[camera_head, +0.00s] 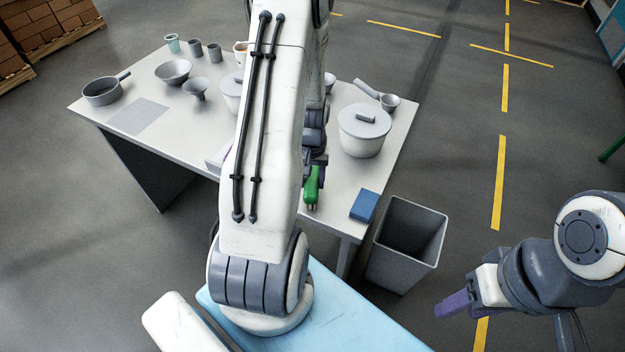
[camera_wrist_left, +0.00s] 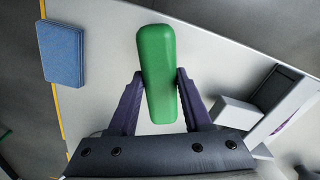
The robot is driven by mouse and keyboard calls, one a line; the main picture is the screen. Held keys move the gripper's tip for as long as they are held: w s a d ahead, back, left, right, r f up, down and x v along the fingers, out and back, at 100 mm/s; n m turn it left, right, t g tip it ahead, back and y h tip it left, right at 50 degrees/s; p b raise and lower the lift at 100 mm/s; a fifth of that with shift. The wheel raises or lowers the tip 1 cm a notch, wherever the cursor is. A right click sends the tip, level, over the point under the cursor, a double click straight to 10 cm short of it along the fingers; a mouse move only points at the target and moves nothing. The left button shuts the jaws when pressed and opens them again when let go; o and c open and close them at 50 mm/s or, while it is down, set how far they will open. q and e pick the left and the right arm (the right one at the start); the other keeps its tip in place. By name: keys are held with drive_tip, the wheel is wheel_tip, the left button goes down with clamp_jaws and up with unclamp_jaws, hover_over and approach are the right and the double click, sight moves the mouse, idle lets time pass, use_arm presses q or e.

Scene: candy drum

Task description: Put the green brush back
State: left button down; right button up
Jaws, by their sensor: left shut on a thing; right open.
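The green brush (camera_head: 312,188) is at the table's front edge area, partly hidden behind my left arm in the head view. My left gripper (camera_head: 316,168) is shut on it. In the left wrist view, the green brush (camera_wrist_left: 157,60) is pinched between the two purple fingers of the left gripper (camera_wrist_left: 158,92), with most of its green body extending past the fingertips. I cannot tell whether it touches the table. My right gripper (camera_head: 453,304) is open and empty, off the table at the lower right.
A blue block (camera_head: 364,205) lies at the table's front right corner, with a grey bin (camera_head: 407,245) on the floor beside it. A lidded pot (camera_head: 364,130) stands behind. A pan (camera_head: 103,91), bowls and cups stand at left around a flat grey square (camera_head: 138,117).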

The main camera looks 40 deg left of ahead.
use_arm(q)
drive_tip(key=shift+f, duration=0.45)
drive_tip(key=shift+f, duration=0.1)
drive_tip(key=shift+c, duration=1.7)
unclamp_jaws()
